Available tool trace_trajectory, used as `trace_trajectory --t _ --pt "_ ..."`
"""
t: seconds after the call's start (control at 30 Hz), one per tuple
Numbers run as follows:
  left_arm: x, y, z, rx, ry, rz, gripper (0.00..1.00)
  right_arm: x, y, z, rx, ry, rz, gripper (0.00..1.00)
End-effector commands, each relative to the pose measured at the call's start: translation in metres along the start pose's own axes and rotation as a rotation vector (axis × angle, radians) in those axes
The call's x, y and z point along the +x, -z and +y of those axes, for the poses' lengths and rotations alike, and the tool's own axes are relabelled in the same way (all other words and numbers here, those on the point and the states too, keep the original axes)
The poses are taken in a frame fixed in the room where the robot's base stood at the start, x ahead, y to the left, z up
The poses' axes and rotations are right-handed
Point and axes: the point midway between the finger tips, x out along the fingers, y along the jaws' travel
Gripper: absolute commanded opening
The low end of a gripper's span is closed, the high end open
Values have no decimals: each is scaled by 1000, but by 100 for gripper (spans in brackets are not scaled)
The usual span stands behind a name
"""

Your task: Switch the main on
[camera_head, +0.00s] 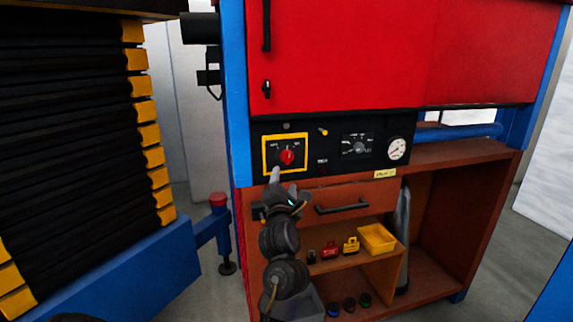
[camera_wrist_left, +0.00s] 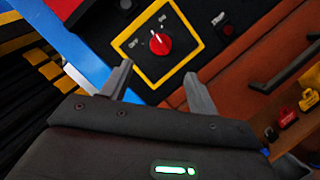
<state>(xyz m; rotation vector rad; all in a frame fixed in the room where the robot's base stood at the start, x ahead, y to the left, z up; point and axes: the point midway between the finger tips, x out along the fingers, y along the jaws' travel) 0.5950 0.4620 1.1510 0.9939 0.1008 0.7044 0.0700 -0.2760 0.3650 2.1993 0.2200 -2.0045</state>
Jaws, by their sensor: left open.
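The main switch is a red rotary knob (camera_head: 287,157) on a black panel with a yellow square frame (camera_head: 265,153). The mark points up, between left and right in that tilted view. My left gripper (camera_head: 284,178) is just below the knob in the head view. In the left wrist view its two fingers (camera_wrist_left: 158,84) are apart and empty, short of the knob. My right gripper is not in view.
Right of the knob are a trip button (camera_wrist_left: 227,29), a small dial and a gauge (camera_head: 397,149). Below are a drawer handle (camera_head: 342,206) and a shelf with a yellow bin (camera_head: 377,239) and padlock-like items. A blue post (camera_head: 235,95) stands left of the panel.

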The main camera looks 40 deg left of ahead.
Motion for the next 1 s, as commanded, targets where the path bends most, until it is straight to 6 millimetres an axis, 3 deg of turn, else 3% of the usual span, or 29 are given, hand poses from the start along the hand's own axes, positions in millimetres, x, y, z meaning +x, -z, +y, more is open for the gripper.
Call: trace_trajectory --t 0.17,0.6,0.8,1.0 --pt "16 -1 1 6 1 0 60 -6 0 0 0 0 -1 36" --pt "92 -1 0 9 3 0 60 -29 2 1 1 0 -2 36" --pt "106 0 -1 7 2 -1 60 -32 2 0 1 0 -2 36" --pt "108 0 -2 7 2 -1 60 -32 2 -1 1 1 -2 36"
